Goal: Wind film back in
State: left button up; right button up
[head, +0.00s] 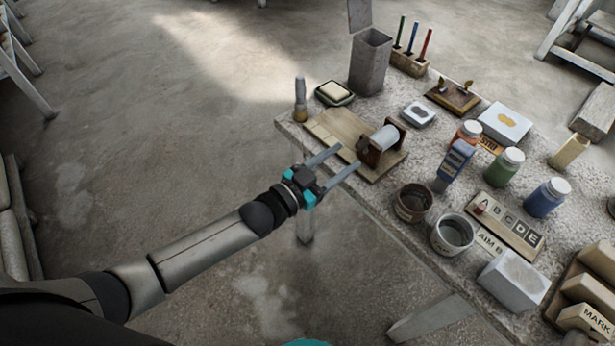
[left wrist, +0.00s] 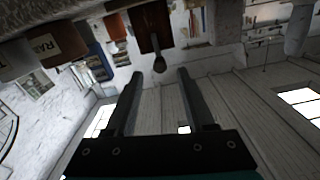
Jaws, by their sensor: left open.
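A white roll of film (head: 384,138) sits in a small brown wooden stand (head: 371,155) on a light wooden board (head: 338,124) near the table's left edge. My left gripper (head: 347,157) is open and empty, with its fingertips just left of the stand. In the left wrist view, a dark crank arm with a round knob (left wrist: 160,65) hangs in front of a dark brown panel (left wrist: 147,30). The knob appears between the open fingers, near their tips; I cannot tell how far beyond them it is. No loose film end is clear. My right gripper is not in view.
On the speckled table (head: 400,197), two round pots, a brown one (head: 413,202) and a grey one (head: 453,234), stand right of the gripper. A small bottle (head: 301,98) and a soap dish (head: 334,93) stand behind the board. The floor left of the table is clear.

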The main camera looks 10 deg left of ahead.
pick_arm(q)
jog(key=p+v, duration=0.1)
jog(key=v, duration=0.9)
jog(key=s+a+f+n+g+y, duration=0.1)
jog(key=s+a+f+g+y, duration=0.15)
jog(key=f, duration=0.55)
jog(key=s+a+f+n+g+y, duration=0.1)
jog(key=s+a+f+n+y, duration=0.2)
jog(key=f, duration=0.5)
jog(key=s+a+f+g+y, duration=0.2)
jog(key=a+f, duration=0.2)
jog(key=f, duration=0.4)
jog(key=s+f+n+g+y, duration=0.1)
jog(key=s+f+g, duration=0.3)
jog(key=s, duration=0.9)
jog(key=s+f+n+g+y, duration=0.1)
jog(key=s+f+g, duration=0.3)
jog(key=s+f, duration=0.5)
jog(key=s+y, duration=0.1)
jog(key=s, duration=0.4)
jog(key=shift+d+f, duration=0.3)
jog(key=shift+f, duration=0.1)
